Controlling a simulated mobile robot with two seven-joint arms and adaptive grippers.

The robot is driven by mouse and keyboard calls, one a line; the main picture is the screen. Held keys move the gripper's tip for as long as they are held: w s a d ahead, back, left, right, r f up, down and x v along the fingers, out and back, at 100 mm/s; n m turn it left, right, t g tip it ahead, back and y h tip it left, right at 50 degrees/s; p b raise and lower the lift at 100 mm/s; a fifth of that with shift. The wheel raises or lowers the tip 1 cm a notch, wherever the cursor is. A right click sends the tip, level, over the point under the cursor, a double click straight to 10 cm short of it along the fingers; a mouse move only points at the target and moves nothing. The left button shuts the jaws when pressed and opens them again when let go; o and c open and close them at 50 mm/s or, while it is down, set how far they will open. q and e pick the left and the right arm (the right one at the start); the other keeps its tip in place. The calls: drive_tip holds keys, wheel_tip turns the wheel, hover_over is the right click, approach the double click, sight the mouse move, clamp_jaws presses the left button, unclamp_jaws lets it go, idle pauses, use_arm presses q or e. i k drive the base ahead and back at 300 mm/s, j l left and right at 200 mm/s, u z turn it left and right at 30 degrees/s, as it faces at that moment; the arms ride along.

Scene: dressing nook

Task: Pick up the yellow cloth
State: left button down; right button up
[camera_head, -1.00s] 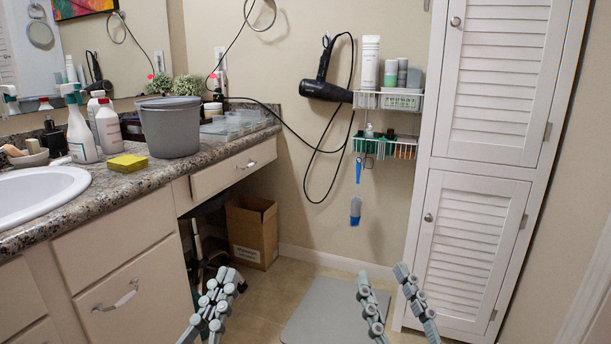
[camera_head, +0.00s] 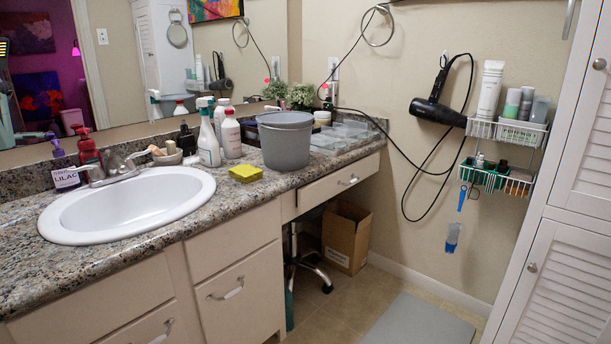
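The yellow cloth (camera_head: 246,173) is a small, flat, folded square on the speckled stone counter (camera_head: 262,190). It lies near the counter's front edge, right of the sink and in front of the grey bucket (camera_head: 286,143). Nothing rests on it and its top shows fully.
The white sink (camera_head: 130,205) is left of the cloth. A spray bottle (camera_head: 208,140) and a white bottle (camera_head: 231,136) stand behind it. A cardboard box (camera_head: 346,238) and a wheeled chair base (camera_head: 312,270) are under the counter. A grey mat (camera_head: 420,325) lies on the floor.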

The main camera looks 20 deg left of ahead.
sight(246, 173)
drive_tip(key=u, duration=1.55)
drive_tip(key=l+z, duration=0.15)
drive_tip(key=z, duration=0.35)
